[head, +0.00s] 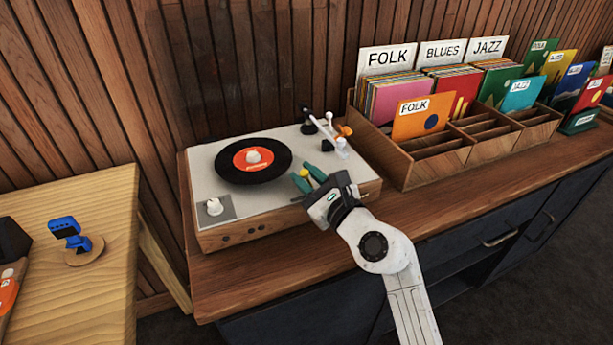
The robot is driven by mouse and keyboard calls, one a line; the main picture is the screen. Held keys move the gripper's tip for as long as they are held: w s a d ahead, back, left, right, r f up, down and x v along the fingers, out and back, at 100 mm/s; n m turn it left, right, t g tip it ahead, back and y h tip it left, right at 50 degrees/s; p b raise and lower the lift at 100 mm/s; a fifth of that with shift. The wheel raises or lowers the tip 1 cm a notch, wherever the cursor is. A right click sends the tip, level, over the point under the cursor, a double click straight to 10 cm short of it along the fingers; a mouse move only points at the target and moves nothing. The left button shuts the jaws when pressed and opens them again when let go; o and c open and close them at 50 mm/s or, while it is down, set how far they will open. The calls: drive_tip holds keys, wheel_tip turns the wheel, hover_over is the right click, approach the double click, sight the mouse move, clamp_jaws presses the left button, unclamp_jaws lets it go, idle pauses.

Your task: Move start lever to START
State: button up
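The record player (205,165) sits on the wooden counter with a black record (232,169) on its platter. A small yellow knob (304,173), perhaps the tip of the start lever, shows at the front right of its top. My gripper (305,177) reaches in from the lower right, with its two green fingers apart. The yellow knob is at or between the fingertips; I cannot tell whether they touch it. The lever's base and any START marking are hidden or too small to read. A white knob (214,207) stands on a grey plate at the front left corner.
The white tonearm (328,131) and an orange part (344,130) are behind my gripper. A wooden record crate (400,170) stands close on the right. A lighter table (95,205) with a blue device (70,233) is at left. The counter front (455,205) is clear.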

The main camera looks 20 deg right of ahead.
clamp_jaws()
